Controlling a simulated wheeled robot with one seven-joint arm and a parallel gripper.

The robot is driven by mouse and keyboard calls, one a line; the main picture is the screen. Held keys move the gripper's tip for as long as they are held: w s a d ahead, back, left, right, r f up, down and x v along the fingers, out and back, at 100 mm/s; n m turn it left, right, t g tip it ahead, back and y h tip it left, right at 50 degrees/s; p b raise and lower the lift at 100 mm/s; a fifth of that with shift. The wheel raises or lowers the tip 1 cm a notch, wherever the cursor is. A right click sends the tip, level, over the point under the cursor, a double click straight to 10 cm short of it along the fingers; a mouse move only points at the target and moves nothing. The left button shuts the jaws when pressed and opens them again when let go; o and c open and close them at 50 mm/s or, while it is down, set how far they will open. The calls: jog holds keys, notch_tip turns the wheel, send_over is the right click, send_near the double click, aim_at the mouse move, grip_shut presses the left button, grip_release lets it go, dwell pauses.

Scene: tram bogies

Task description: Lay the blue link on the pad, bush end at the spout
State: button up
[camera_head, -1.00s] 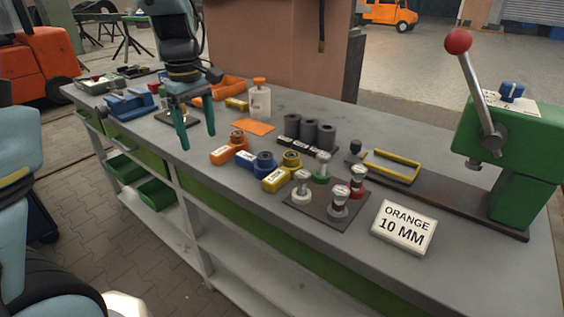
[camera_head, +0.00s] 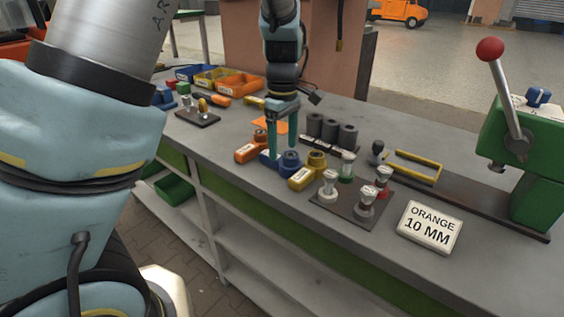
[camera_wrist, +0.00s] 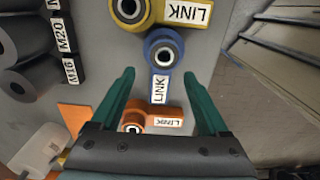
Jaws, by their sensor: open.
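The blue link (camera_head: 267,161) lies on the bench between the orange link (camera_head: 247,153) and the yellow link (camera_head: 301,179). My gripper (camera_head: 282,155) is open and points down over the blue link. In the wrist view its fingers (camera_wrist: 159,74) stand on either side of the blue link's labelled bar (camera_wrist: 159,88), with nothing held. The round bush end of the blue link (camera_wrist: 164,48) lies towards the yellow link. An orange pad (camera_wrist: 74,117) lies on the bench beside a whitish bottle (camera_wrist: 40,148). My arm hides the bottle in the head view; I cannot make out its spout.
Grey cylinders (camera_head: 330,130) stand behind the links. A dark plate (camera_head: 352,214) with several knobbed pieces and a sign (camera_head: 430,227) reading "ORANGE 10 MM" are to the right. A green lever press (camera_head: 530,150) stands at the far right. Bare bench lies in front of the links.

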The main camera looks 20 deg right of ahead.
aim_at(280, 163)
jog(key=shift+a+f+p, duration=0.2)
jog(key=shift+f+p, duration=0.1)
jog(key=shift+f, duration=1.5)
grip_shut()
